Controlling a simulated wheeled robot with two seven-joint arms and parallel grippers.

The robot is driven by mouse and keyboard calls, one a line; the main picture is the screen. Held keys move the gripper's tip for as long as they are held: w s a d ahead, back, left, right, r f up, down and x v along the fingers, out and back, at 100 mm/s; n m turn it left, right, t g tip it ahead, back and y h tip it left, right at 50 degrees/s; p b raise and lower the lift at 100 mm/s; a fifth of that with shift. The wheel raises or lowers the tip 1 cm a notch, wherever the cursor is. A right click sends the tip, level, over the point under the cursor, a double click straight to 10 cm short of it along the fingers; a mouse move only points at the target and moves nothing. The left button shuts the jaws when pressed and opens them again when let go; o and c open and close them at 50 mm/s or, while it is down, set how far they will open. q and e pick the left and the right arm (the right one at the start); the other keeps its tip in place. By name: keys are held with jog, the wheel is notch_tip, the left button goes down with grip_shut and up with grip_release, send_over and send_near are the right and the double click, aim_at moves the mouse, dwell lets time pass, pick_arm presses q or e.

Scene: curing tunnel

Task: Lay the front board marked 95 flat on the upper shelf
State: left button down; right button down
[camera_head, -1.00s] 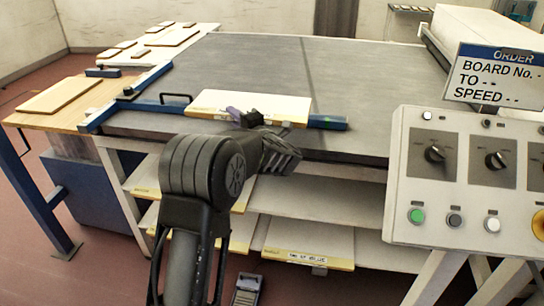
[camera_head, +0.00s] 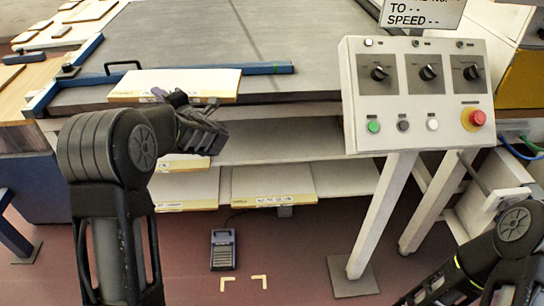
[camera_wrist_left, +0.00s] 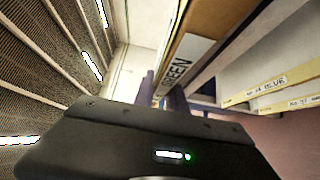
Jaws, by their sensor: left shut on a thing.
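A pale board with a yellowish front edge (camera_head: 195,82) lies flat at the front edge of the grey table top (camera_head: 250,45), against a blue bar. My left gripper (camera_head: 168,96) is shut on its front edge. In the left wrist view the purple fingers (camera_wrist_left: 164,92) are at the board (camera_wrist_left: 190,45), whose label ends in "REEN"; no 95 is readable. The upper shelf (camera_head: 270,142) under the table shows a bare stretch to the right, and a board edge (camera_head: 182,163) sits at its left. My right gripper is out of view.
The lower shelf (camera_head: 335,178) holds labelled boards, one at its middle (camera_head: 272,190). A control panel (camera_head: 412,95) on white legs stands at the right. A foot pedal (camera_head: 223,248) is on the floor. A blue bar (camera_head: 262,69) crosses the table.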

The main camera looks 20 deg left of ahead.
pick_arm(q)
jog(key=s+d+f+m+t+h, duration=0.1)
jog(key=d+f+m+t+h, duration=0.2)
jog(key=d, duration=0.6)
jog(key=s+d+f+m+t+h, duration=0.1)
jog(key=d+f+m+t+h, duration=0.2)
jog(key=d, duration=0.7)
jog(key=s+d+f+m+t+h, duration=0.1)
jog(key=d+f+m+t+h, duration=0.1)
jog(key=d+f+m+h, duration=0.3)
jog(key=d+f+h, duration=0.1)
jog(key=d+h, duration=0.3)
jog(key=d, duration=0.1)
jog(key=shift+s+d+f+m+t, duration=0.15)
jog(key=shift+d+f+m+t, duration=0.1)
jog(key=shift+f+m+t, duration=0.15)
